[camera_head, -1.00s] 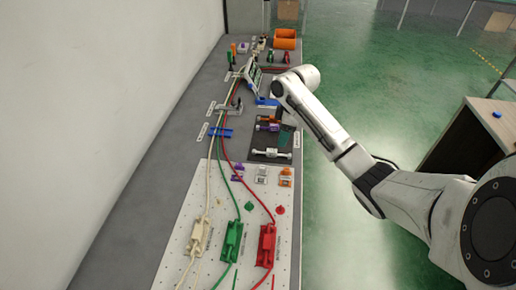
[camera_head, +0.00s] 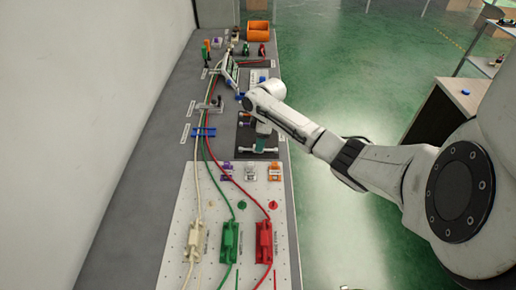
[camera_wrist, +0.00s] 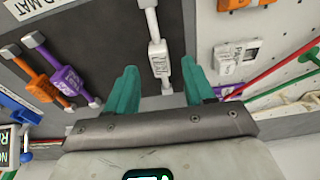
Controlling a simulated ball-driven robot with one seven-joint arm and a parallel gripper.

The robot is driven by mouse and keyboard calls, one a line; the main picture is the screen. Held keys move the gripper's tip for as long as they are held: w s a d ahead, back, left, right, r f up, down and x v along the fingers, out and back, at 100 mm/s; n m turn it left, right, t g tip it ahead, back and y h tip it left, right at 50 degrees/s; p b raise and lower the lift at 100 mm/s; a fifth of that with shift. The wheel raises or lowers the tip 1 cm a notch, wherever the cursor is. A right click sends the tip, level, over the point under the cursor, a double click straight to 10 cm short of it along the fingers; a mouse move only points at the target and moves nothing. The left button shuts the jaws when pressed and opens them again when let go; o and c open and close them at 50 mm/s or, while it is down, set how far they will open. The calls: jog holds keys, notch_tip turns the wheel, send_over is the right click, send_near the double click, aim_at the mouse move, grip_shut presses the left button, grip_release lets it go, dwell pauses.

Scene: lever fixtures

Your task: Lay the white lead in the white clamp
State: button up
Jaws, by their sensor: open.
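The white lead (camera_wrist: 155,28), a bar with a block in its middle, lies on the dark mat. In the head view the white lead (camera_head: 243,151) is partly covered by my gripper (camera_head: 263,141). My gripper (camera_wrist: 159,68) is open in the wrist view, its teal fingers on either side of the white lead's near part, with gaps showing. I cannot tell how high the fingers are above the mat. The small white clamp (camera_wrist: 238,55) is fixed on the pegboard to the right. It also shows in the head view (camera_head: 250,173) and looks empty.
An orange lead (camera_wrist: 35,78) and a purple lead (camera_wrist: 68,80) lie left on the mat. A purple clamp (camera_head: 227,171) and an orange clamp (camera_head: 275,172) flank the white clamp. Cream, green and red cables (camera_head: 233,178) run along the bench. An orange bin (camera_head: 258,31) stands far back.

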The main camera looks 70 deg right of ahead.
jog(key=shift+w+f, duration=0.15)
jog(key=shift+f, duration=1.1)
jog(key=shift+c, duration=0.4)
grip_shut()
